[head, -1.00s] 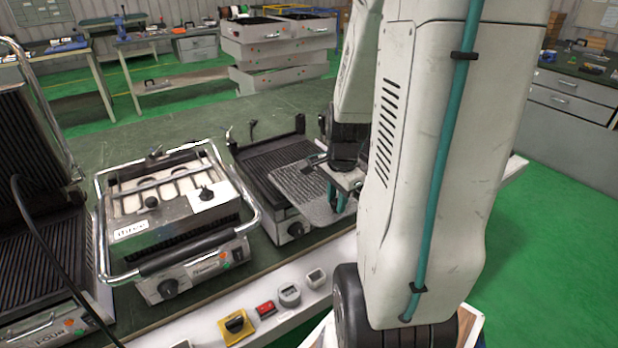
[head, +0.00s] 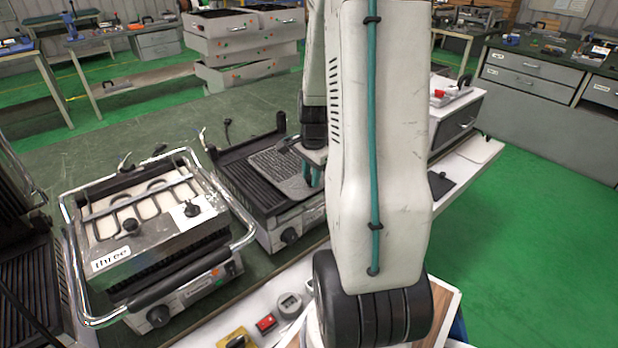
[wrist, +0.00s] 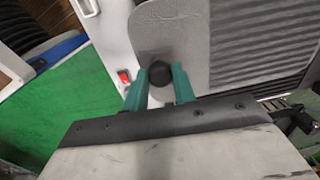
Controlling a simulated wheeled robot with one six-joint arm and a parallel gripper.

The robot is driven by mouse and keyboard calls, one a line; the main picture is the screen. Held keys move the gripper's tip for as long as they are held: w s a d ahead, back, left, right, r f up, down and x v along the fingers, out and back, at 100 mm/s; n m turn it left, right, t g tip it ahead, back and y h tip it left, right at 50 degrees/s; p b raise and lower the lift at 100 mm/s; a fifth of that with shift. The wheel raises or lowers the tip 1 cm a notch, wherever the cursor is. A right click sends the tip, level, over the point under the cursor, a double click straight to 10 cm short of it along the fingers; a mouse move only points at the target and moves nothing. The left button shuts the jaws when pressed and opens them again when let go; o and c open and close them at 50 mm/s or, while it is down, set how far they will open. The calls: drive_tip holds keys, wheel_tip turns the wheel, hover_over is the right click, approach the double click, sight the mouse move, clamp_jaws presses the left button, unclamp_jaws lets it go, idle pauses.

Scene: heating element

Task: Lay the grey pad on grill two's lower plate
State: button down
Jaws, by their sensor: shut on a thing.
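The grey pad (head: 283,172) is a thin textured sheet with rounded corners. In the head view it lies over the ribbed lower plate (head: 240,172) of the open grill beside grill three; I cannot read that grill's label. My gripper (head: 311,172) is at the pad's right side, partly hidden by my arm. In the wrist view my gripper (wrist: 158,82) has its teal fingers closed around a black knob (wrist: 158,70) on the pad (wrist: 186,38). The ribbed plate (wrist: 262,45) shows beyond the pad's edge. I cannot tell whether the pad touches it.
Closed grill three (head: 150,225) with its chrome handle stands at the left. A red switch (head: 266,322) and a round dial (head: 289,303) sit on the white front ledge.

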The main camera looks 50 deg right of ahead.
drive_tip(key=shift+f, duration=0.9)
drive_tip(key=c, duration=1.1)
unclamp_jaws()
drive_tip(key=shift+c, duration=0.2)
wheel_tip(320, 180, up, 12)
drive_tip(key=a+r+n, duration=0.4)
drive_tip(key=a+r, duration=0.1)
drive_tip(key=a, duration=0.4)
drive_tip(key=s+a+r+n, duration=0.3)
drive_tip(key=s+a+n, duration=0.3)
drive_tip(key=a+n, duration=0.2)
drive_tip(key=s+a+r+n, duration=0.3)
drive_tip(key=s+a+n, duration=0.3)
drive_tip(key=a, duration=0.7)
drive_tip(key=n, duration=0.2)
drive_tip(key=shift+s+a+n, duration=0.2)
drive_tip(key=shift+s+n, duration=0.1)
drive_tip(key=shift+s, duration=0.1)
